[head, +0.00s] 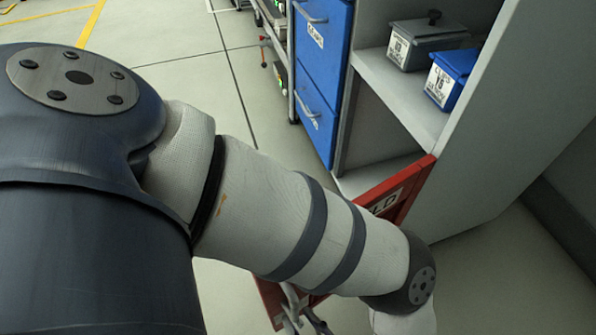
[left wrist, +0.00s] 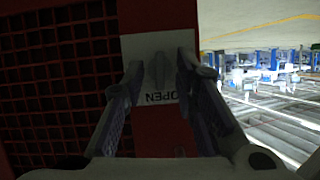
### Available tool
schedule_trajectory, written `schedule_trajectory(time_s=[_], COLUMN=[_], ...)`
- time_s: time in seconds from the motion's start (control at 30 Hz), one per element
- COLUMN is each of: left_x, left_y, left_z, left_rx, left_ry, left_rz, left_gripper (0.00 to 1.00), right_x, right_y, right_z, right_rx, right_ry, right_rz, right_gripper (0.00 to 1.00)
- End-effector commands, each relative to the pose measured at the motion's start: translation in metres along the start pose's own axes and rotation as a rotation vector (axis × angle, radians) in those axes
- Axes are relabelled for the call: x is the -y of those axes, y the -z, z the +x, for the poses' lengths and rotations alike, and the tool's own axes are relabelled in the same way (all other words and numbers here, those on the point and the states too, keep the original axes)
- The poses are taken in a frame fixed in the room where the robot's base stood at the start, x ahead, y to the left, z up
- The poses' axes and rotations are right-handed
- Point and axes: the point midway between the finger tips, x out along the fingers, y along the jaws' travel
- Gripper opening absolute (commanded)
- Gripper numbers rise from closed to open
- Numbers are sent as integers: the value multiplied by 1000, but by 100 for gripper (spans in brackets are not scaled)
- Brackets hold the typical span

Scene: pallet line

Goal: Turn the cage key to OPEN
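In the left wrist view, a grey key or knob (left wrist: 157,70) stands on a white plate (left wrist: 132,46) on a red panel (left wrist: 150,14). The word OPEN is printed on the plate and reads upside down here. My left gripper (left wrist: 158,64) is open, with one finger on each side of the key. Gaps show between the key and the fingers, and contact is not visible. The key's exact turn is hard to tell in the dim light. In the head view, my left arm crosses the middle and hides most of the cage. My right gripper is not identifiable.
Red cage mesh (left wrist: 60,85) is left of the plate. In the head view, a red board (head: 408,187) with a white label shows behind my arm. A grey shelf (head: 410,100) holds a grey bin (head: 425,48) and a blue bin (head: 452,80). Blue drawers (head: 322,75) stand beside it.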

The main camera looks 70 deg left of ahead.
Motion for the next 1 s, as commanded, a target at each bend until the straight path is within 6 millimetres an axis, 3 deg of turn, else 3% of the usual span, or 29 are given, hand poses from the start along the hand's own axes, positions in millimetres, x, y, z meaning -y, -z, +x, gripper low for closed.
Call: schedule_trajectory(time_s=[0.33,0.37,0.47,0.5,1.0], left_x=[0,0,0,0,1], left_y=[-1,-1,-1,-1,-1], left_z=[-1,-1,-1,-1,-1], left_rx=[0,0,0,0,0], left_ry=[-1,0,0,0,-37], left_rz=[-1,-1,-1,-1,-92], left_gripper=[27,24,2,0,0], right_x=[0,0,0,0,-1], right_y=[1,1,1,1,-5], right_z=[1,1,1,1,-5], right_rx=[1,1,1,1,-7], right_ry=[0,0,0,0,-1], right_rz=[0,0,0,0,2], right_gripper=[40,40,40,40,40])
